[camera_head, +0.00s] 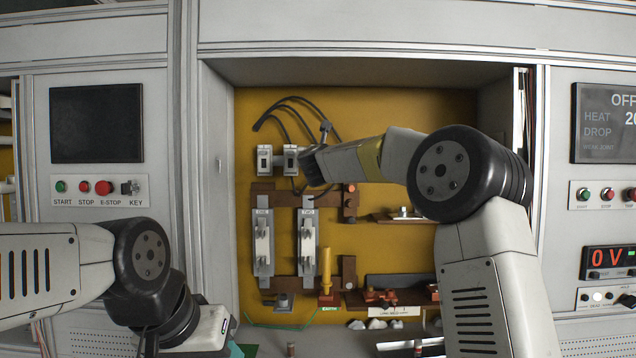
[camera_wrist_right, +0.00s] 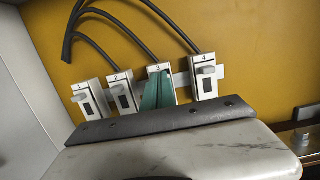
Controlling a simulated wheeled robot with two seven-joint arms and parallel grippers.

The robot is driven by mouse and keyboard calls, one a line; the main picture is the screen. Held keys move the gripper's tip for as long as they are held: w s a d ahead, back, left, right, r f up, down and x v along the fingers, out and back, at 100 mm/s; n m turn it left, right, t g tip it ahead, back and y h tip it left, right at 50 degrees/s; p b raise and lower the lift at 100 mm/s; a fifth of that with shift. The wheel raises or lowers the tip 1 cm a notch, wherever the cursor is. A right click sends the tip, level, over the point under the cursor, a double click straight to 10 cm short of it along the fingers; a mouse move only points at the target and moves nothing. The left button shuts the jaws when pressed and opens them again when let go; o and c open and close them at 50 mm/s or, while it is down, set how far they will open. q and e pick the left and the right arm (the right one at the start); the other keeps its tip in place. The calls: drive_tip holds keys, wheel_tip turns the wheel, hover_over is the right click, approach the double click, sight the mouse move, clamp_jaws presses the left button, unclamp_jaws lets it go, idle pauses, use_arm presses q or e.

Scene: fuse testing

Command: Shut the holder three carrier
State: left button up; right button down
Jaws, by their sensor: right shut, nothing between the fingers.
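A row of several numbered white fuse holders is mounted on the yellow back panel. In the right wrist view, holder three (camera_wrist_right: 154,70) is mostly covered by my right gripper (camera_wrist_right: 158,88), whose teal fingers are shut and empty at its front. I cannot tell whether they touch it or how its carrier sits. Holder one (camera_wrist_right: 90,100), holder two (camera_wrist_right: 122,96) and holder four (camera_wrist_right: 206,76) flank it. In the head view two holders (camera_head: 264,160) show left of my right arm, which hides the others. My left gripper (camera_head: 240,350) is low at the bottom edge, mostly cut off.
Black cables (camera_head: 287,108) loop above the holders. Below are two upright fuse fixtures (camera_head: 263,246), a yellow post (camera_head: 326,268) and a lower shelf with red-brown parts (camera_head: 378,296). Grey cabinet walls (camera_head: 218,180) border the recess.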

drive_tip(key=shift+w+r, duration=0.7)
drive_tip(key=shift+w, duration=0.1)
idle(1.3)
